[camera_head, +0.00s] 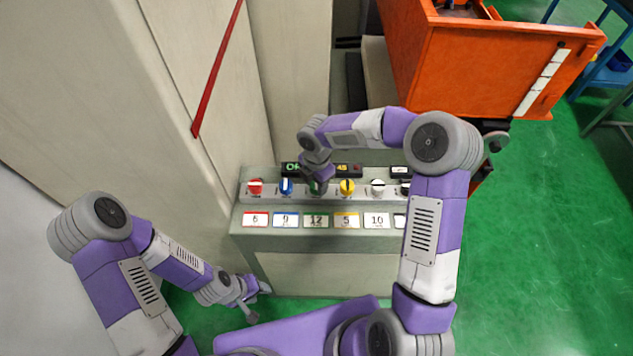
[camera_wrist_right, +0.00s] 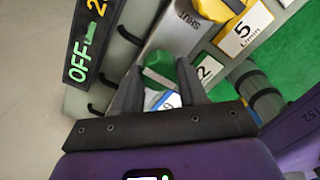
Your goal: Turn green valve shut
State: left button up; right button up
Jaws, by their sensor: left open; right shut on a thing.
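The green valve (camera_head: 315,188) is a small knob in a row of coloured knobs on the panel, mostly covered by my right gripper in the head view. In the right wrist view the green valve (camera_wrist_right: 160,72) sits between the two fingers. My right gripper (camera_wrist_right: 158,85) is shut on it; it reaches down from above in the head view (camera_head: 320,178). My left gripper (camera_head: 258,302) is open and empty, low in front of the cabinet at the left. How far the valve is turned cannot be told.
The panel (camera_head: 250,214) also carries red (camera_head: 255,187), blue (camera_head: 286,187), yellow (camera_head: 347,187), white (camera_head: 378,187) and black knobs, with number cards below. A display (camera_wrist_right: 87,45) reads OFF in green. An orange bin (camera_head: 470,60) stands behind; green floor (camera_head: 550,230) at right is clear.

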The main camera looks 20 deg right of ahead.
jog(key=m+b, duration=0.2)
jog(key=m, duration=0.2)
jog(key=m+b, duration=0.1)
jog(key=m, duration=0.3)
jog(key=shift+m, duration=0.4)
jog(key=m+b, duration=0.1)
jog(key=m, duration=0.3)
jog(key=shift+m+b, duration=0.3)
jog(key=shift+b, duration=0.1)
jog(key=shift+m+b, duration=0.4)
jog(key=shift+m, duration=1.6)
jog(key=shift+r, duration=0.1)
jog(key=o, duration=1.1)
jog(key=shift+c, duration=0.2)
